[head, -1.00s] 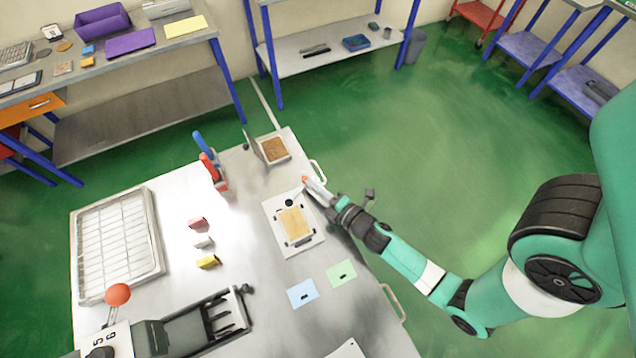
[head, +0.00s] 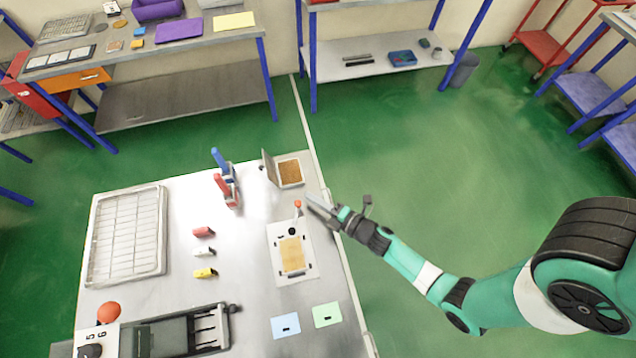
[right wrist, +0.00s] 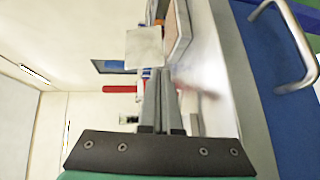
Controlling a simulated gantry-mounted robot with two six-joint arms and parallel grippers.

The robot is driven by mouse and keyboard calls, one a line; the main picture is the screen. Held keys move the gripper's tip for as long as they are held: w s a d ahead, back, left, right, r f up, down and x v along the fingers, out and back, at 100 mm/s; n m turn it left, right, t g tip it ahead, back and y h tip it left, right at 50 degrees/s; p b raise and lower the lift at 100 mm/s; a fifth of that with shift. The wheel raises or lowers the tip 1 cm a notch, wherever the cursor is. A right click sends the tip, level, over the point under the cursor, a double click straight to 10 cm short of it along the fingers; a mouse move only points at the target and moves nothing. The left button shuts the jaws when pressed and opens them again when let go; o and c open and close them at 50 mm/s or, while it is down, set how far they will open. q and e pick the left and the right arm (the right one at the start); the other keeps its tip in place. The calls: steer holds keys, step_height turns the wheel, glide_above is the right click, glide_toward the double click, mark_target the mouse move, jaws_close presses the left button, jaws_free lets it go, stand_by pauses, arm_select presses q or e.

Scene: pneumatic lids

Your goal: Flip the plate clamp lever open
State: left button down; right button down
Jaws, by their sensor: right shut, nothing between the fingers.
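The white clamp plate (head: 280,262) lies flat on the metal table with a tan square panel (head: 291,252) on it. Its lever (head: 296,213) stands up from a black pivot at the plate's far end, with an orange-red tip. My right gripper (head: 309,199) is shut and empty, just right of the lever tip in the head view, with a small gap seeming to show between them. In the right wrist view its two fingers (right wrist: 160,75) are pressed together. I cannot make out the lever for certain there. My left gripper is not in view.
A hinged box with its lid up (head: 289,172) stands beyond the plate. Small red, white and yellow blocks (head: 204,272) lie left of the plate. A wire rack (head: 160,230) is further left.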

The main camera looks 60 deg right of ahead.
mark_target(298, 201)
steer(key=shift+w+a+f, duration=0.25)
steer(key=shift+w+a, duration=0.6)
steer(key=shift+a, duration=0.2)
steer(key=shift+w+d+b, duration=0.15)
steer(key=shift+w+b, duration=0.05)
steer(key=shift+b, duration=0.1)
steer(key=shift+w+a, duration=0.35)
steer(key=shift+w, duration=0.25)
arm_select(q)
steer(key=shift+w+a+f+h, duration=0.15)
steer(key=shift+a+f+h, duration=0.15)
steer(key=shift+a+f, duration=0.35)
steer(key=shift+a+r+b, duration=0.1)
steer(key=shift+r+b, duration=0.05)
steer(key=shift+b, duration=0.15)
arm_select(e)
steer(key=shift+w, duration=0.15)
steer(key=shift+d, duration=0.1)
